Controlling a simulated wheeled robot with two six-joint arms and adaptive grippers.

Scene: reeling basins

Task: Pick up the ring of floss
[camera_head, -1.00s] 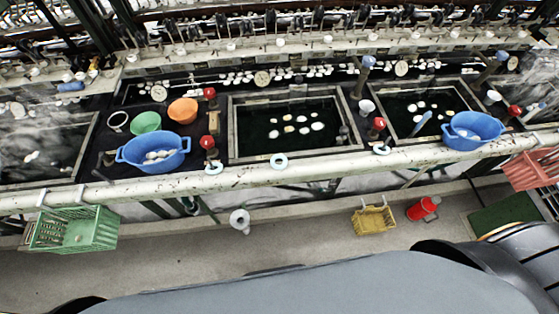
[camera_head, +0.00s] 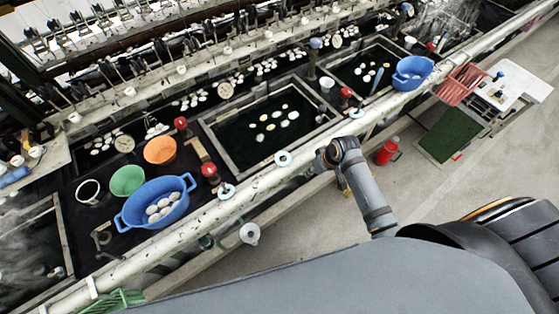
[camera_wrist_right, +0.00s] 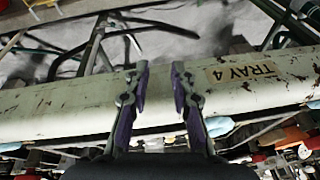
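Three small pale blue-white rings lie along the white front rail in the head view: the middle ring (camera_head: 283,158), the left ring (camera_head: 227,191) and the right ring (camera_head: 357,113). I cannot tell which is the ring of floss. My right gripper (camera_head: 322,158) is over the rail, between the middle and right rings and apart from both; its fingers are mostly hidden there. In the right wrist view the right gripper (camera_wrist_right: 159,70) is open and empty above the rail (camera_wrist_right: 70,105). No ring is clear between its fingers. My left gripper is not in view.
A blue basin (camera_head: 128,218) with white cocoons, a green bowl (camera_head: 127,180) and an orange bowl (camera_head: 160,150) stand behind the rail at left. A dark water basin (camera_head: 205,125) is behind the middle ring. Red-topped knobs (camera_head: 209,170) rise near the rail. A red flask (camera_head: 388,152) stands on the floor.

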